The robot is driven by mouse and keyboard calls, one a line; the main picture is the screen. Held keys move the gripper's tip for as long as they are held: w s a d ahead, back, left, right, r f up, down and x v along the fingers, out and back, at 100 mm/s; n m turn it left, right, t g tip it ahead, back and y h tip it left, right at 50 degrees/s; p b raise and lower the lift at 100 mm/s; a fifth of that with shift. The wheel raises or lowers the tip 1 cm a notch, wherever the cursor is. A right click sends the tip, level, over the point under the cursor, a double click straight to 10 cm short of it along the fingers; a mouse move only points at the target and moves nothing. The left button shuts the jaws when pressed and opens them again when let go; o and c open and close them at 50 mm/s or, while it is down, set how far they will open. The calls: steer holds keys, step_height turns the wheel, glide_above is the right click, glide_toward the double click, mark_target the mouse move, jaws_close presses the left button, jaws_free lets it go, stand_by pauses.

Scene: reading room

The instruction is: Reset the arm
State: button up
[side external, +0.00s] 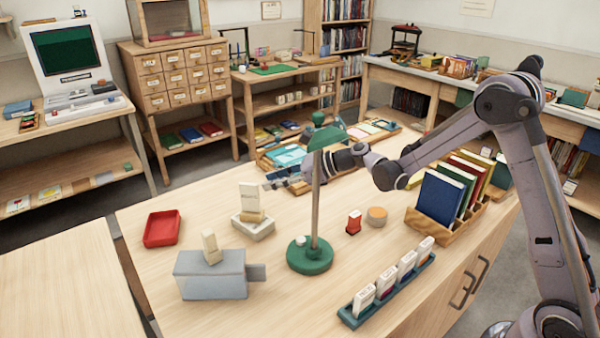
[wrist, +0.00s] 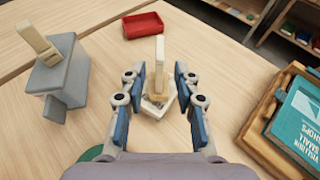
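My gripper (side external: 275,181) is above the wooden table (side external: 340,290), partly behind the green lamp's pole in the side view. In the wrist view my gripper (wrist: 156,76) has its two blue-padded fingers spread wide apart, with nothing between them in its grasp. A pale upright block (side external: 250,200) on a light grey base (side external: 252,227) stands left of the gripper. In the wrist view the same upright block (wrist: 159,62) shows beyond and between the fingers, apparently apart from them.
The green lamp (side external: 310,255) stands close to my arm. A red tray (side external: 162,228), a grey box with an upright block (side external: 210,278), a teal rack (side external: 350,318) and a wooden book holder (side external: 440,225) occupy the table. The left front tabletop is clear.

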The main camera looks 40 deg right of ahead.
steer(key=shift+s+d+r, duration=0.1)
steer(key=shift+s+d, duration=0.05)
